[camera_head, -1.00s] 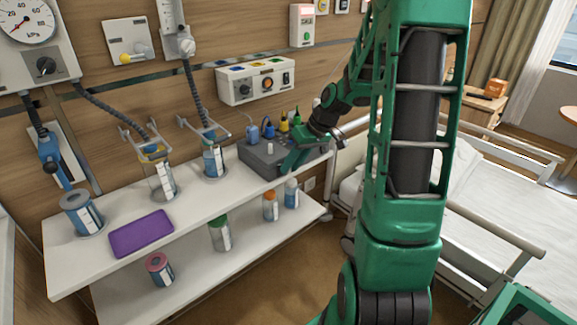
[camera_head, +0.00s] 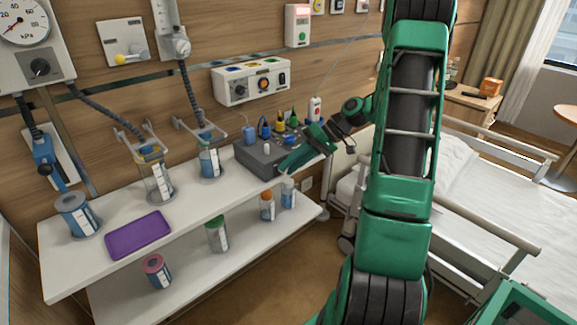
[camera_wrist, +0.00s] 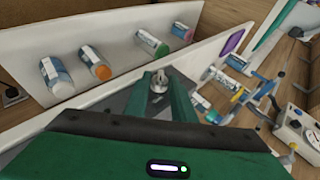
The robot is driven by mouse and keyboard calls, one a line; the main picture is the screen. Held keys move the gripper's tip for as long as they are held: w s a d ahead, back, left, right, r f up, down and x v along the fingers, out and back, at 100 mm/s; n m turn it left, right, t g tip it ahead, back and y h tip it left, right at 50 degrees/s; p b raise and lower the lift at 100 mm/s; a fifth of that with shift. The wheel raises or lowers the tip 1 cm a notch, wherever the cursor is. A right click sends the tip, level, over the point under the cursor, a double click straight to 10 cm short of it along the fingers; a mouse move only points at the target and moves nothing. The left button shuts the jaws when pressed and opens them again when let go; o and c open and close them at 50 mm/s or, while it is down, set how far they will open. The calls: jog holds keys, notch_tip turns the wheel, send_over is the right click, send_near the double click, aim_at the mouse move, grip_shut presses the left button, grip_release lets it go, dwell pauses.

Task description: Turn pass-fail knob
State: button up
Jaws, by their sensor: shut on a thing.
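A grey box (camera_head: 258,157) with coloured plugs along its back stands at the right end of the upper shelf. My gripper (camera_head: 288,164) reaches over its right side, pointing down and left. In the wrist view the two green fingers of my gripper (camera_wrist: 160,82) are closed around a small silver metal knob (camera_wrist: 160,77) at the grey box (camera_wrist: 118,102). Any pass-fail marking is too small to read, and the knob's turn position is unclear.
Coloured plugs (camera_head: 279,122) rise close to my gripper. A white wall panel with knobs (camera_head: 250,82) hangs above. Jars and a purple tray (camera_head: 138,235) stand left on the upper shelf (camera_head: 185,205). Bottles stand below; a bed (camera_head: 480,205) is at right.

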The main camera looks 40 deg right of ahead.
jog(key=shift+d, duration=0.1)
jog(key=o, duration=1.1)
jog(key=shift+c, duration=0.2)
jog(key=shift+r, duration=0.1)
jog(key=v, duration=1)
jog(key=shift+d, duration=0.25)
jog(key=shift+s+a+r, duration=0.1)
